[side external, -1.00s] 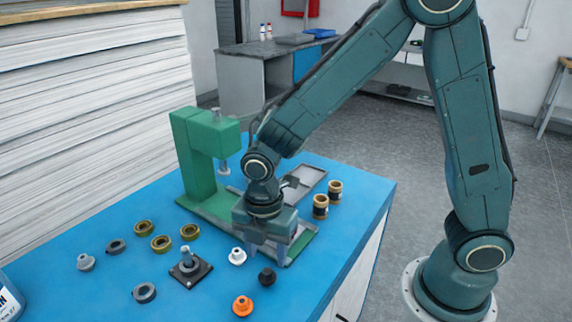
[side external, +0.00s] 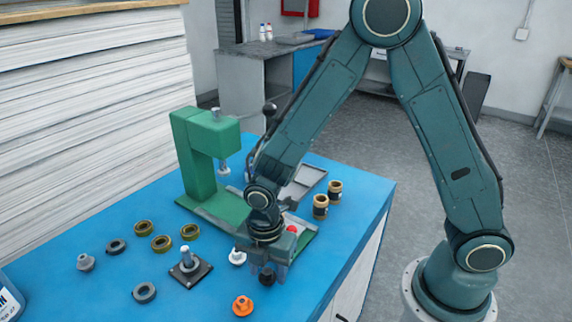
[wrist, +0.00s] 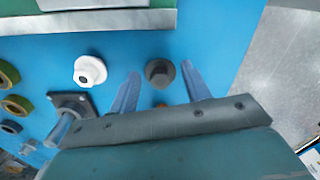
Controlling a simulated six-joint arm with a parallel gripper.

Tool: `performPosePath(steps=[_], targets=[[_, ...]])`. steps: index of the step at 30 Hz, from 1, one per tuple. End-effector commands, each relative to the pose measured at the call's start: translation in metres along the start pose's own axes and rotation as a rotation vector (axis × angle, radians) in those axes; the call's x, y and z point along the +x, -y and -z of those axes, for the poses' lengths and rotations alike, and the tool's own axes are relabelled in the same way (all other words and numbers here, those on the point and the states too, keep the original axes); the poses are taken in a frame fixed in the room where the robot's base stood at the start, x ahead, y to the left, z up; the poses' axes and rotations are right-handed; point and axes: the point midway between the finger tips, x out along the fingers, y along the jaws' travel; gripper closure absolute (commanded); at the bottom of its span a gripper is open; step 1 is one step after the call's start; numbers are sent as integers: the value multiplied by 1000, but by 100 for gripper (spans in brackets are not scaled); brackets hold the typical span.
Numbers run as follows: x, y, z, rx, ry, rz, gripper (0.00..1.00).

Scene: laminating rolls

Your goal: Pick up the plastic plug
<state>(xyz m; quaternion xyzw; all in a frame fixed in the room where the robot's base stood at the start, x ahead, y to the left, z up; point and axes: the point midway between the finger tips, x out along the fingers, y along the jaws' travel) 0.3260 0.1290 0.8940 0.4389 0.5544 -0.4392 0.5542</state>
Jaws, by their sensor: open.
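Several flanged plugs lie on the blue table. A dark plug (side external: 267,278) is directly below my gripper (side external: 265,265). In the wrist view the dark plug (wrist: 158,72) lies between the two open fingers (wrist: 161,72), with clear gaps on both sides. A white plug (side external: 237,257) is just left of the gripper; it also shows in the wrist view (wrist: 89,70). An orange plug (side external: 242,306) is nearer the front, and a grey plug (side external: 86,262) is at the far left. I cannot tell which one is the plastic plug.
A green press (side external: 197,160) stands behind the gripper. A black square base with a post (side external: 190,270) and several rings (side external: 144,292) lie left. Two brass-and-black bushings (side external: 320,206) stand right of the press. A red piece (side external: 292,229) shows behind the gripper.

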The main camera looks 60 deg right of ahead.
Motion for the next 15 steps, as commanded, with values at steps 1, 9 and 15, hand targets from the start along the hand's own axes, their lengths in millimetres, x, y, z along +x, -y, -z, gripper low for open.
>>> performPosePath(steps=[1,9,15], targets=[[5,0,0,0,0,2,52],[11,0,0,0,0,-1,52],[11,0,0,0,0,0,52]])
